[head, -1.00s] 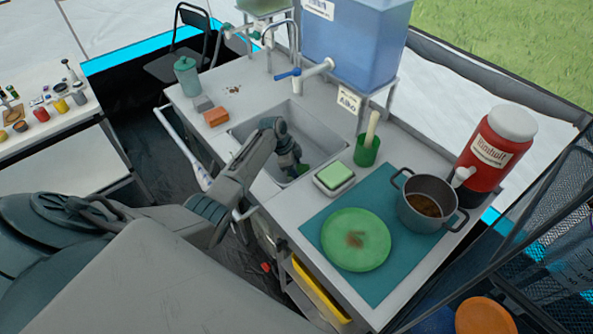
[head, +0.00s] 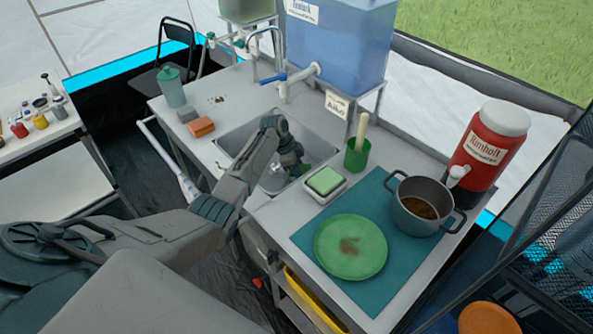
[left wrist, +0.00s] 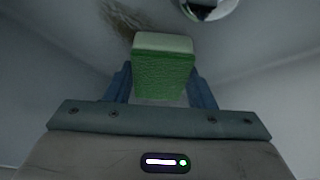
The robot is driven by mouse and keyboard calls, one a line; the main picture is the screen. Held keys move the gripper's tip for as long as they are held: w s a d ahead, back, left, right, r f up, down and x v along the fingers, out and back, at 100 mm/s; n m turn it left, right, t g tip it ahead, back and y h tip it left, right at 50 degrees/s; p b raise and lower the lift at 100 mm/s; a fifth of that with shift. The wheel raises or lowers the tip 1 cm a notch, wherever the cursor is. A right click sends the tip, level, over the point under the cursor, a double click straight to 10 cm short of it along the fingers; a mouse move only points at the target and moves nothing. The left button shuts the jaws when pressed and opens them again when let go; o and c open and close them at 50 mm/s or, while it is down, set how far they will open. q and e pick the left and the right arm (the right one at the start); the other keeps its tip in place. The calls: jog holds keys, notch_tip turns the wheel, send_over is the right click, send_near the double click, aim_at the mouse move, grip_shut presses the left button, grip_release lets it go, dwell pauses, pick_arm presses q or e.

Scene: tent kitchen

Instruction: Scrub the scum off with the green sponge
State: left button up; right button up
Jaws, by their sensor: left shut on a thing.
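My left gripper (left wrist: 162,85) is shut on the green sponge (left wrist: 163,75), which has a pale layer on its far side. It is inside the grey sink (head: 234,140), low over the basin. A brown scum patch (left wrist: 125,18) lies on the sink surface just beyond the sponge, up and to the left in the left wrist view. I cannot tell whether the sponge touches the surface. In the head view my left gripper (head: 291,160) reaches down into the basin, and the sponge is mostly hidden. My right gripper is not in view.
The round metal drain (left wrist: 208,8) is near the sponge. A green block in a white dish (head: 325,182), a green cup (head: 357,155), a green plate (head: 350,260) with a brown smear and a pot (head: 422,195) stand right of the sink. A tap (head: 300,75) overhangs its back edge.

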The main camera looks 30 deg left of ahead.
pick_arm(q)
jog(key=shift+r+p, duration=2.65)
jog(key=shift+r, duration=0.4)
notch_tip(320, 180, up, 3)
jog(key=p, duration=0.3)
jog(key=shift+s, duration=0.1)
jog(key=shift+f, duration=0.1)
